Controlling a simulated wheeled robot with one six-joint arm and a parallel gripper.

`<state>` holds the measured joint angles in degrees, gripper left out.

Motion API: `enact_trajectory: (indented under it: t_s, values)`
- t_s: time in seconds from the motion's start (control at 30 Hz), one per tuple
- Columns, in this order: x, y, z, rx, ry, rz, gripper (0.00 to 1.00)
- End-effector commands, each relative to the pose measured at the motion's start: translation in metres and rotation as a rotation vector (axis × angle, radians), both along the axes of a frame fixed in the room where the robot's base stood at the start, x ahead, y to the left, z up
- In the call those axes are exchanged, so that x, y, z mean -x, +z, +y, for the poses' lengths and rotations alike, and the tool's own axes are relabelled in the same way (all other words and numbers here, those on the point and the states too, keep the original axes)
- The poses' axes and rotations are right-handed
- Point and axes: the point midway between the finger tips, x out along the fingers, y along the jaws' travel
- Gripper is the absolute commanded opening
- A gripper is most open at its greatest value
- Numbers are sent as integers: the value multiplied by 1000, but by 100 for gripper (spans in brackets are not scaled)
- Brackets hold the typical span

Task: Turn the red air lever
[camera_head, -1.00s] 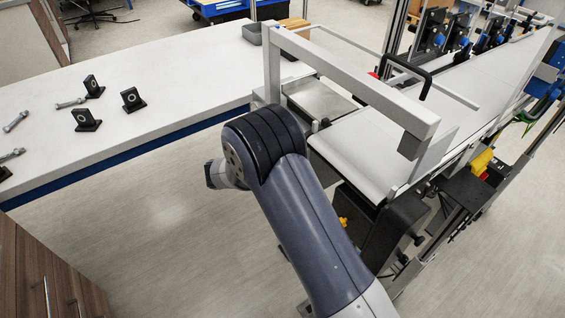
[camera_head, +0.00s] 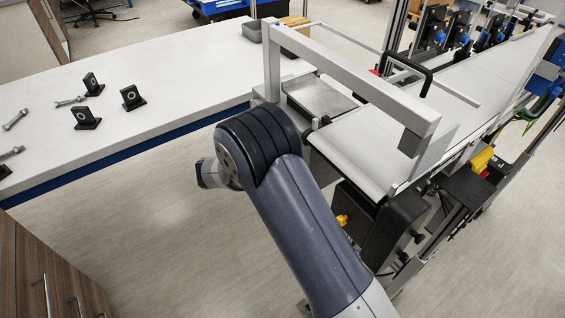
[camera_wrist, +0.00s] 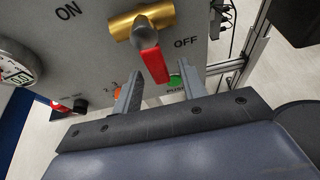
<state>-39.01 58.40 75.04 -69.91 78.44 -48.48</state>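The red air lever (camera_wrist: 150,60) shows in the wrist view, on a brass valve (camera_wrist: 141,22) fixed to a grey panel. It hangs downward in the picture, tilted slightly right. "ON" is printed left of the valve and "OFF" to its right. My gripper (camera_wrist: 160,72) is open and empty, one finger on each side of the lever's lower end in the picture. I cannot tell how far the fingertips are from the panel, and no contact shows.
A pressure gauge (camera_wrist: 16,70), a black knob (camera_wrist: 80,106), an orange part (camera_wrist: 118,92) and a green button (camera_wrist: 175,82) sit on the panel near the lever. The conveyor (camera_head: 365,150) and white table (camera_head: 150,85) flank my arm; open floor lies between.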

Motion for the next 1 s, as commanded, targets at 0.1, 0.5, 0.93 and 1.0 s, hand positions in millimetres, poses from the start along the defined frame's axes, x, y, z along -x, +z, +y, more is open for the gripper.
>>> enact_trajectory:
  t_s: [0.1,0.5,0.93,1.0]
  values:
    - [13,9,21,-1,5,-2,40]
    - [42,31,64,-1,1,1,40]
    - [43,31,64,1,-1,1,40]
    - [40,29,60,1,-1,2,40]
